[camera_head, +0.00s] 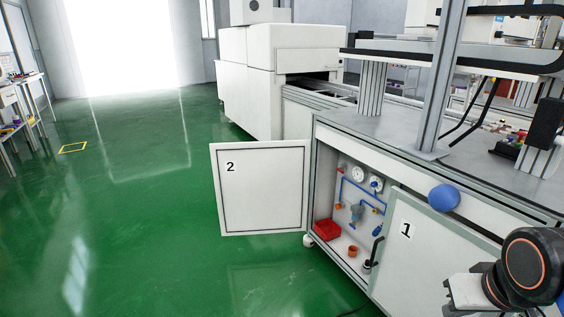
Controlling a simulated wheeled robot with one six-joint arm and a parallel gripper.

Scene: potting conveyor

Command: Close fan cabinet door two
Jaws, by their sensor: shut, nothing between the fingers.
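Fan cabinet door two (262,190) is a white panel marked 2. It stands open, swung out to the left of the white cabinet (400,160). The cabinet's left opening shows gauges (358,174), blue pipes and a red box (327,230) inside. Door one (425,255), marked 1, covers the right part of the front; I cannot tell if it is fully shut. My gripper (452,290) is at the lower right in front of door one, well away from door two. It is shut and empty, and shows only in part.
A blue ball (444,198) shows at the cabinet's upper front. A black handle (376,251) stands out at door one's left edge. A white machine (265,75) stands behind. The green floor (140,215) left of door two is clear.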

